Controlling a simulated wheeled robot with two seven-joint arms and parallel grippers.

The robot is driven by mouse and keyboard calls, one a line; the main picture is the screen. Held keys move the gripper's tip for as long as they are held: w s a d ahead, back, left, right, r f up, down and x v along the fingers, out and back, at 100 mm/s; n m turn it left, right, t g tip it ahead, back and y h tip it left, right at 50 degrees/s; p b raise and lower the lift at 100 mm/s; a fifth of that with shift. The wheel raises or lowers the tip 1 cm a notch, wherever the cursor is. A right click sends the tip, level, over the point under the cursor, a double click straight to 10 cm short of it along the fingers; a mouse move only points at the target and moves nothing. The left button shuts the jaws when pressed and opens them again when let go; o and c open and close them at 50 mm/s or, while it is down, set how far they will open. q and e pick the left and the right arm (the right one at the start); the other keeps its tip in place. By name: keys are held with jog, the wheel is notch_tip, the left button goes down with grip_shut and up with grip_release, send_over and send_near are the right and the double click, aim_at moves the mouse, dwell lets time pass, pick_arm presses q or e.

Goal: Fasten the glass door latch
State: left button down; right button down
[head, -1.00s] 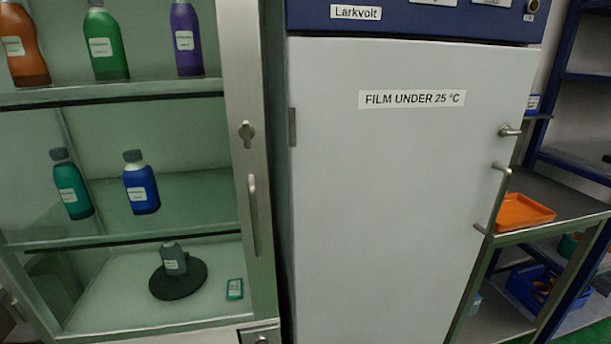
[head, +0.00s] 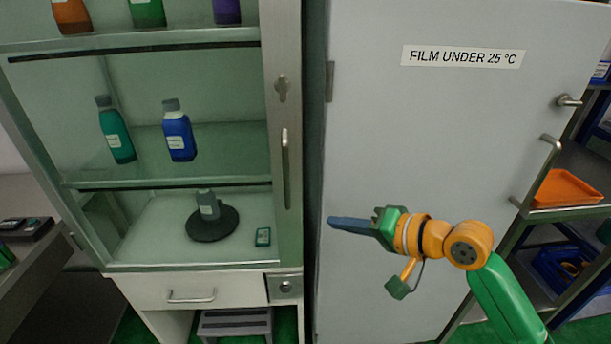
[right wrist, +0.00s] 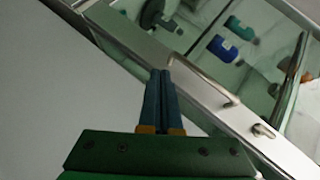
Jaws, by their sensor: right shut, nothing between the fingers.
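The glass door stands in front of the cabinet shelves; its metal frame (head: 284,150) carries a vertical bar handle (head: 286,168). Above the handle is a small latch (head: 282,88) with a rounded plate. In the right wrist view the handle (right wrist: 203,80) and the latch (right wrist: 264,131) also show on the slanted frame. My right gripper (head: 332,221) is shut and empty, in front of the white cabinet door, to the right of and below the handle. Its fingers (right wrist: 160,76) point toward the frame beside the handle's end, and I cannot tell the gap. My left gripper is not in view.
The white cabinet (head: 400,140) with a film label stands close on the right. Bottles such as the blue one (head: 179,138) sit behind the glass. A drawer (head: 190,292) is below. An orange tray (head: 566,189) lies on a shelf at the right.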

jog(key=w+d+r+m+t+y, duration=0.2)
jog(key=d+r+m, duration=0.1)
jog(key=r, duration=1.1)
jog(key=m+t+y, duration=0.1)
jog(key=m, duration=0.1)
send_near(326, 95)
jog(key=s, duration=0.4)
jog(key=shift+w+r, duration=0.15)
jog(key=p+x, duration=0.1)
jog(key=x, duration=0.2)
jog(key=p+x, duration=0.2)
jog(key=x, duration=0.2)
jog(key=p+x, duration=0.2)
jog(key=x, duration=0.1)
jog(key=shift+w+a+r, duration=0.1)
jog(key=shift+a+r, duration=0.15)
jog(key=shift+r, duration=0.15)
jog(key=shift+a+p, duration=0.85)
jog(key=shift+a, duration=0.35)
jog(key=shift+a+f, duration=0.25)
jog(key=shift+a, duration=0.35)
